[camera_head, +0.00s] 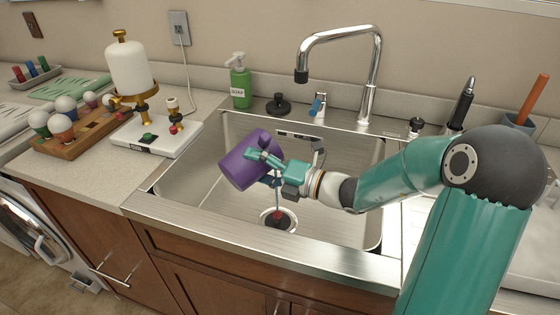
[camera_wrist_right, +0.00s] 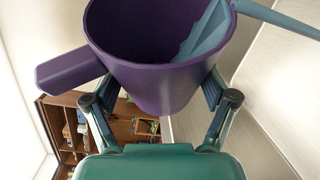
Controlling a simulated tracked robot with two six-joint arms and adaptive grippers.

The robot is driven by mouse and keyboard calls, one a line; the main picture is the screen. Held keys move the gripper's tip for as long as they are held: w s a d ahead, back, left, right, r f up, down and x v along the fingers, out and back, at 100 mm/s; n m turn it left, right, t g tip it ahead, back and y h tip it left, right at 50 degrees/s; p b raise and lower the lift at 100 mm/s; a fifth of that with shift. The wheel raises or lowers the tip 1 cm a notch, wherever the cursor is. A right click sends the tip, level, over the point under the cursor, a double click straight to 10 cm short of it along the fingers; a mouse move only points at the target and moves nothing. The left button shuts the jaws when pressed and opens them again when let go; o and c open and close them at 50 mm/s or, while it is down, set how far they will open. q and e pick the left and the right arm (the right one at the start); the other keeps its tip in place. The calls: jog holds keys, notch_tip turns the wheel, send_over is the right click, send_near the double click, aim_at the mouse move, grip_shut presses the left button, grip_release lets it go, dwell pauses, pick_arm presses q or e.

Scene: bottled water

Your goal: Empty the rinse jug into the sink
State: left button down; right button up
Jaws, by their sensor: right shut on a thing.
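The purple jug (camera_head: 238,170) is tipped over above the sink basin, its mouth toward the right. My right gripper (camera_head: 262,166) is shut on it. In the right wrist view the jug (camera_wrist_right: 150,88) sits between the two fingers (camera_wrist_right: 160,100), its handle sticking out to the left. Blue water (camera_wrist_right: 208,38) lies slanted inside and runs out over the rim. In the camera_head view a thin water stream (camera_head: 277,196) falls toward the drain (camera_head: 278,218) of the steel sink (camera_head: 190,185). My left gripper is out of view.
A tall chrome faucet (camera_head: 371,75) arches behind the basin. A green soap bottle (camera_head: 240,85) and a black stopper (camera_head: 278,104) stand at the back.

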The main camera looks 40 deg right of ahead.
jog(key=shift+d+r+m, duration=0.4)
jog(key=shift+d+m, duration=0.2)
dwell(0.6)
jog(key=shift+d+r+m+t+p, duration=0.35)
jog(key=shift+r+m+t+p, duration=0.2)
jog(key=shift+m+p, duration=0.6)
dwell(0.6)
jog(key=f+n+b, duration=0.2)
jog(key=b, duration=0.1)
jog(key=shift+s+a+g, duration=0.1)
jog(key=shift+a+g, duration=0.1)
jog(key=shift+g, duration=0.05)
jog(key=shift+a+n+g, duration=0.3)
jog(key=shift+a+n, duration=0.5)
jog(key=shift+n, duration=0.05)
jog(key=shift+a+f+n+g, duration=0.15)
jog(key=shift+f+n+g, duration=0.15)
jog(key=shift+n, duration=0.2)
jog(key=shift+f, duration=0.1)
